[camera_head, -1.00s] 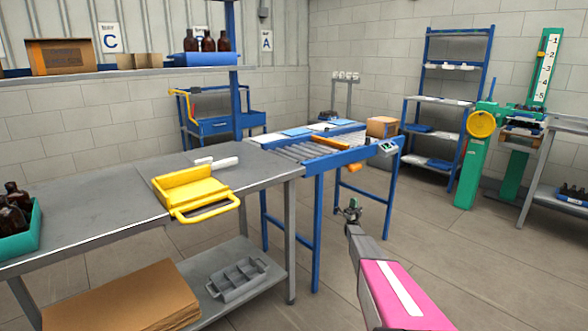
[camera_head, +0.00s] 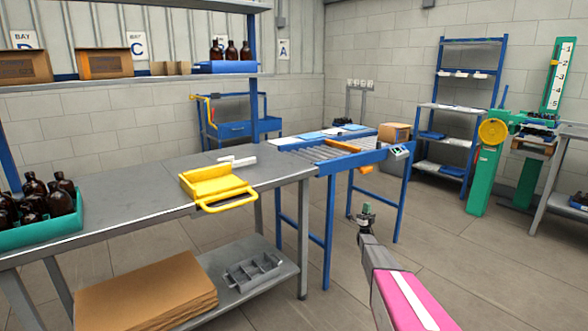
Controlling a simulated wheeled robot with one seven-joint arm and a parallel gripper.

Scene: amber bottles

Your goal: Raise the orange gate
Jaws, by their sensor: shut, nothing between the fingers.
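The orange gate (camera_head: 343,145) is a bar lying low across the blue roller conveyor (camera_head: 326,196), beyond the right end of the grey workbench. A small orange part (camera_head: 366,169) shows just below the conveyor's side rail. My gripper (camera_head: 366,209) is at the end of my pink and grey arm, right of centre. It appears lower in the picture than the gate and nearer to me, apart from the conveyor. It is shut and empty. Its fingers are small and dark here.
The grey workbench (camera_head: 130,190) stands at left, with a yellow fixture (camera_head: 213,183) and a teal crate (camera_head: 50,234) of amber bottles. A cardboard box (camera_head: 394,132) sits at the conveyor's far side. A green post with a yellow wheel (camera_head: 493,132) stands right. Open floor surrounds my arm.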

